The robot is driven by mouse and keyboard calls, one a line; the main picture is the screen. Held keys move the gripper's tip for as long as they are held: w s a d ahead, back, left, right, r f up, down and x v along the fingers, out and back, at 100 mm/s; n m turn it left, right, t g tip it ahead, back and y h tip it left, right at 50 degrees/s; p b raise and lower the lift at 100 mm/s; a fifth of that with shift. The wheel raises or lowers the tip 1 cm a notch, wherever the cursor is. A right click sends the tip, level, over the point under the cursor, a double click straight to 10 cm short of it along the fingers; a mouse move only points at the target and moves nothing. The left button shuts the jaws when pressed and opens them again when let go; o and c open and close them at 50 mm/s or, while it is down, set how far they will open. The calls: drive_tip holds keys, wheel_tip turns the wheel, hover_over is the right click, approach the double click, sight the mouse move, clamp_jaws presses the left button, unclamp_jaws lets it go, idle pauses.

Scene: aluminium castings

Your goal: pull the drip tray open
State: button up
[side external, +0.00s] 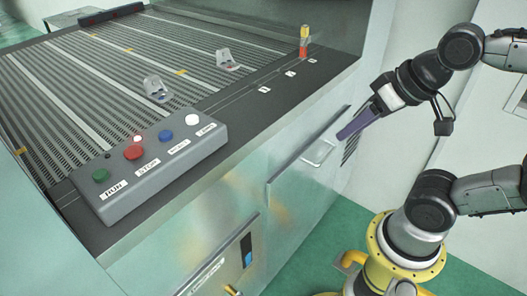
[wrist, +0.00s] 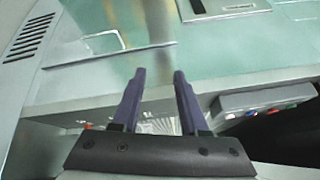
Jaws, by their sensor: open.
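The drip tray front (side external: 290,178) looks like a slim panel with a raised top edge, set flush in the machine's pale metal side; I cannot see any gap around it. A pale loop handle (side external: 318,152) is on it. In the wrist view the tray's long edge (wrist: 125,53) and the handle (wrist: 102,36) show at upper left. My gripper (side external: 343,135) is open, its purple fingers pointing toward the machine side, near the tray's right end in the side view. In the wrist view the gripper (wrist: 158,74) has nothing between its fingers, and the handle lies off to the left.
A control box (side external: 150,165) with several coloured buttons sits on the machine's top edge. A small stack light (side external: 304,38) stands at the back. Vent slots (wrist: 30,37) are beside the tray. A window panel (side external: 246,249) is lower on the side.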

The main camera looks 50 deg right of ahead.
drive_tip(key=shift+s+d+f+n, duration=0.1)
drive_tip(key=shift+s+f+n, duration=0.45)
drive_tip(key=shift+n, duration=0.25)
drive_tip(key=shift+s+d+f+n+g, duration=0.1)
drive_tip(key=shift+s+n+g, duration=0.2)
drive_tip(key=shift+n, duration=0.1)
drive_tip(key=shift+c, duration=0.6)
drive_tip(key=shift+n, duration=0.3)
drive_tip(key=shift+c, duration=1.3)
drive_tip(key=shift+w+n, duration=0.2)
drive_tip(key=shift+n, duration=0.2)
drive_tip(key=shift+c, duration=1.1)
drive_tip(key=w+n, duration=0.1)
drive_tip(key=w+r+n, duration=0.1)
drive_tip(key=w, duration=0.1)
drive_tip(key=w+t, duration=0.1)
drive_tip(key=w, duration=0.1)
drive_tip(key=shift+w+a+r+n, duration=0.2)
drive_tip(key=shift+r+n, duration=0.2)
clamp_jaws()
drive_tip(key=w+d+f+m+g, duration=0.1)
drive_tip(key=w+d+f+g, duration=0.1)
drive_tip(key=w+d+f, duration=0.85)
drive_tip(key=s+d+f+m+g, duration=0.1)
drive_tip(key=s+d+f+m, duration=0.2)
drive_tip(key=s+d+f, duration=0.3)
drive_tip(key=w+x, duration=0.1)
drive_tip(key=x, duration=0.9)
drive_tip(key=shift+w+d, duration=0.15)
drive_tip(key=shift+d, duration=0.15)
